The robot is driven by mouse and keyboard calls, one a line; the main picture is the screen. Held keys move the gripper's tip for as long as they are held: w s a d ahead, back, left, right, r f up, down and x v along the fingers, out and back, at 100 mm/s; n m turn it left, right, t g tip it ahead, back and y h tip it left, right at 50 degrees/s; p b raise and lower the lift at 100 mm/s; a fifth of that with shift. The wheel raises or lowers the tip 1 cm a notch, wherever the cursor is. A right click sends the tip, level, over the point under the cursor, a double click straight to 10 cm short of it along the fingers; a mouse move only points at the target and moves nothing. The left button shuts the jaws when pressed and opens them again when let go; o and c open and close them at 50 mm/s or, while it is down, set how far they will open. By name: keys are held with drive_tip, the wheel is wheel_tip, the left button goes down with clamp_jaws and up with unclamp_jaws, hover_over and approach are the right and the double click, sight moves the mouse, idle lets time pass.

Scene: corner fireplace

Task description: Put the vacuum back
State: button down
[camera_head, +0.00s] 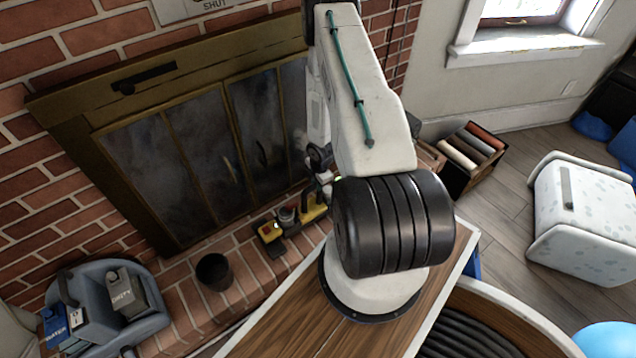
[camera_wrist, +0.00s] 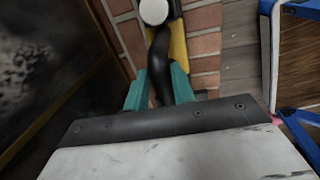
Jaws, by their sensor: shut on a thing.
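A yellow and black handheld vacuum (camera_head: 312,211) is low over the brick hearth in front of the fireplace in the head view. In the wrist view its black handle (camera_wrist: 160,55) runs between the teal fingers of my gripper (camera_wrist: 159,88), which is shut on it. A white round part and a yellow strip of the vacuum show above the handle. My arm hides part of the vacuum and most of my gripper in the head view. I cannot tell whether the vacuum touches the hearth.
The fireplace doors (camera_head: 205,140) stand close behind the vacuum. A dark cup (camera_head: 214,271) and a grey-blue bucket unit (camera_head: 135,325) are on the left. A box of logs (camera_head: 470,158) stands right of my arm. A white speckled chest (camera_head: 585,215) is farther right, with floor between.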

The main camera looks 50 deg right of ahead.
wheel_tip(320, 180, down, 2)
drive_tip(key=shift+f, duration=0.2)
drive_tip(key=c, duration=1.2)
unclamp_jaws()
drive_tip(key=shift+s, duration=0.1)
drive_tip(key=shift+o, duration=0.2)
drive_tip(key=shift+r, duration=0.1)
